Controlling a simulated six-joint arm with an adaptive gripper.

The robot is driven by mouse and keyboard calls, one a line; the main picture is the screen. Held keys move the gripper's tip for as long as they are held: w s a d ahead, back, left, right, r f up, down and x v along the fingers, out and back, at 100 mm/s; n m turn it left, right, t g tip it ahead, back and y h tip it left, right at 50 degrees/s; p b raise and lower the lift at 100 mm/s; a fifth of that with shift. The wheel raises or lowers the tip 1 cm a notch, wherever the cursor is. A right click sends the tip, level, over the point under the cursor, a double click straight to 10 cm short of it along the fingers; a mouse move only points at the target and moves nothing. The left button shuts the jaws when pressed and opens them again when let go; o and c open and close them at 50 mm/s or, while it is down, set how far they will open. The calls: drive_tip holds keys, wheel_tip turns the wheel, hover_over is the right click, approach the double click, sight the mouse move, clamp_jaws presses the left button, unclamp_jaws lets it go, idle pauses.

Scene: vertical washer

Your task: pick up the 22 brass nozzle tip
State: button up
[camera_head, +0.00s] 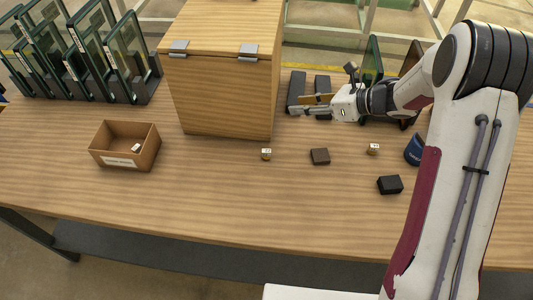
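Two small brass-coloured pieces with white tops lie on the wooden table. One small piece (266,154) is in front of the wooden box, and the other small piece (373,149) is further right. The number 22 cannot be read on either, so I cannot tell which is the 22 brass nozzle tip. My gripper (306,104) is above the table, right of the wooden box and behind both pieces. Its fingers point left and look apart, with nothing clearly held between them.
A tall hinged wooden box (225,95) stands left of my gripper. An open cardboard tray (112,160) holds a small pale piece. A brown block (320,156), a black block (390,184) and a blue cup (414,150) are at right. Glass panels (125,50) stand at back left.

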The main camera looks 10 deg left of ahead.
sight(269, 151)
drive_tip(key=s+f+n+g, duration=0.2)
drive_tip(key=s, duration=0.1)
drive_tip(key=s+a+f+n+g+y, duration=0.1)
drive_tip(key=s+f+n+g, duration=0.1)
drive_tip(key=s, duration=0.1)
drive_tip(key=s+f+n+g+y, duration=0.1)
drive_tip(key=s+f+n, duration=0.2)
drive_tip(key=shift+a+f+g, duration=0.1)
drive_tip(key=shift+a+g, duration=0.1)
drive_tip(key=shift+g, duration=0.2)
drive_tip(key=shift+a, duration=0.1)
drive_tip(key=shift+x, duration=1.2)
drive_tip(key=shift+w+f, duration=0.1)
drive_tip(key=shift+w+a+f, duration=0.1)
drive_tip(key=shift+a+f, duration=0.45)
drive_tip(key=shift+a, duration=0.2)
drive_tip(key=shift+w+a+f, duration=0.1)
drive_tip(key=shift+a+f, duration=0.45)
drive_tip(key=shift+a, duration=0.25)
drive_tip(key=shift+x, duration=0.75)
drive_tip(key=shift+c, duration=0.5)
clamp_jaws()
